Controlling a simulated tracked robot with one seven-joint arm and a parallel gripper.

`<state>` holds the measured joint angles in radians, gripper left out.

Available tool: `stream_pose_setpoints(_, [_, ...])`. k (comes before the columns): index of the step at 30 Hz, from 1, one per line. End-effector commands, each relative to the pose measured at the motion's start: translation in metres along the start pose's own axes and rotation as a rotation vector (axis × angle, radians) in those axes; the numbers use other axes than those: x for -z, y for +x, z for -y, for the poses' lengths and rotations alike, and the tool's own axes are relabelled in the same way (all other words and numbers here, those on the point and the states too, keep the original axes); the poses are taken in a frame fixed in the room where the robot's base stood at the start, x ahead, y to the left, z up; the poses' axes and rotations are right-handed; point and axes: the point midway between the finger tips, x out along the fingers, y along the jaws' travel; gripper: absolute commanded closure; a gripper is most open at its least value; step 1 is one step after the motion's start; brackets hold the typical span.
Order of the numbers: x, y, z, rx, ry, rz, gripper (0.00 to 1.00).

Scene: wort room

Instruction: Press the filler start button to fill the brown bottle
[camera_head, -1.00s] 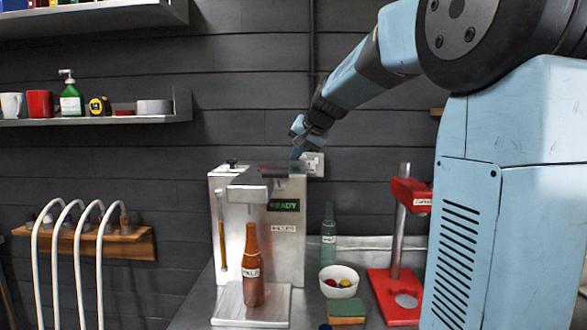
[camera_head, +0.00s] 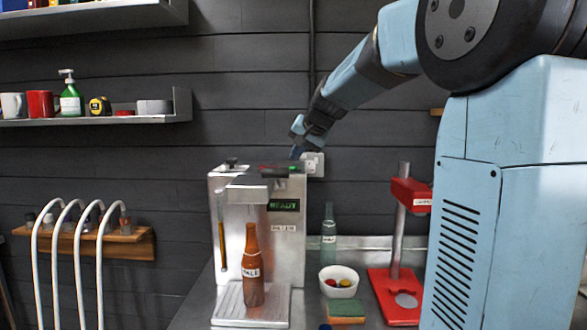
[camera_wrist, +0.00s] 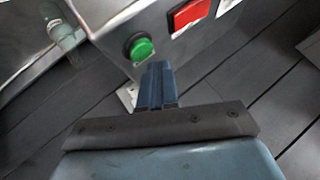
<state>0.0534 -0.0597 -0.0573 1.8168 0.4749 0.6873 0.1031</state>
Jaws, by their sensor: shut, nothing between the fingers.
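The brown bottle (camera_head: 252,266) stands upright on the base plate of the silver filler (camera_head: 290,245), under its spout. The filler's display (camera_head: 284,205) reads READY in green. On the filler's top panel, a round green button (camera_wrist: 141,48) in a dark ring shows in the wrist view, beside a red rectangular part (camera_wrist: 188,14). My gripper (camera_wrist: 157,70) is shut and empty, its fingertips just below the green button in that picture. I cannot tell whether they touch it. In the head view my gripper (camera_head: 296,152) is above the filler's top right corner.
A green bottle (camera_head: 329,228), a white bowl (camera_head: 339,290) with small coloured things, a sponge (camera_head: 346,310) and a red capper stand (camera_head: 392,313) stand right of the filler. White curved hoses (camera_head: 70,250) are at left. A wall socket (camera_head: 314,163) is behind my gripper.

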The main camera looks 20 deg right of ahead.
Motion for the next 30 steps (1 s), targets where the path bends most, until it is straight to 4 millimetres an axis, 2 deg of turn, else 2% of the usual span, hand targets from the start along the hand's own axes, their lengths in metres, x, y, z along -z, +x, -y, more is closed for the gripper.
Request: stream_pose_setpoints(30, [-0.0055, 0.0055, -0.0055, 0.000, 0.000, 0.000, 1.00])
